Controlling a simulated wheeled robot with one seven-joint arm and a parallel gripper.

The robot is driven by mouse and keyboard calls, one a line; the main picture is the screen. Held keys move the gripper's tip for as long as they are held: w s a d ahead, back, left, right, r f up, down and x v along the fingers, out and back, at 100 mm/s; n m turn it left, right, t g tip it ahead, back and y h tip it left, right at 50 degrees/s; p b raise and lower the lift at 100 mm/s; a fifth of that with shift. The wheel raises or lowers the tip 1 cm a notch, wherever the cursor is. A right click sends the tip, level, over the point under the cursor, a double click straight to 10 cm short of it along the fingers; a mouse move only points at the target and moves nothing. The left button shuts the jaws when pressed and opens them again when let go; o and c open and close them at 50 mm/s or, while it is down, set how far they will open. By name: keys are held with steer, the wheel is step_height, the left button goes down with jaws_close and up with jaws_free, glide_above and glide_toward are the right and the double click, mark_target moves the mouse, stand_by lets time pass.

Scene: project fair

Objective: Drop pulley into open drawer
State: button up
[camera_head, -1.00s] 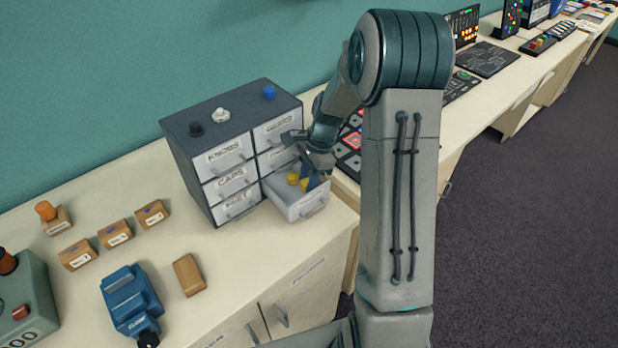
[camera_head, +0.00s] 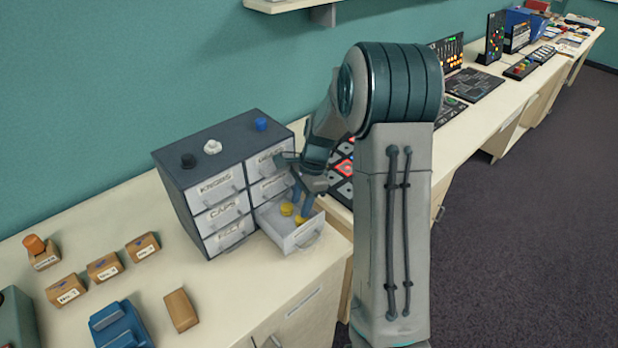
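The open drawer (camera_head: 311,234) is the lower right one of a grey drawer cabinet (camera_head: 185,215) and is pulled out toward the front. Two small yellow pieces show at it: a round one (camera_head: 286,209) and another (camera_head: 300,219) just below my fingers. I cannot tell which of them is the pulley, or whether the second one rests in the drawer or touches my gripper. My gripper (camera_head: 302,200) points down over the drawer, its bluish fingers low near the drawer's opening. The fingers are small and partly overlapping, so their gap is unclear.
Black, white and blue knobs (camera_head: 261,124) stand on the cabinet top. Several small labelled boxes (camera_head: 104,267), a plain brown block (camera_head: 181,310) and a blue device (camera_head: 120,328) lie on the left worktop. Panels and electronics stand behind my arm. The worktop directly before the cabinet is clear.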

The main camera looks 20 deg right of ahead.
steer(key=v, duration=1)
steer(key=s+a+r+n+t+h, duration=0.1)
steer(key=s+a+r+n+t, duration=0.1)
steer(key=s+n, duration=0.6)
steer(key=s+a+r+n+t+h, duration=0.1)
steer(key=s+a+r+n+h, duration=0.1)
steer(key=s+n, duration=0.6)
steer(key=s+a+r, duration=0.1)
steer(key=s+a, duration=0.1)
steer(key=s, duration=0.5)
steer(key=shift+s+a+n+t+b, duration=0.25)
steer(key=shift+a+n+t+b, duration=0.1)
steer(key=shift+a+n+t, duration=0.05)
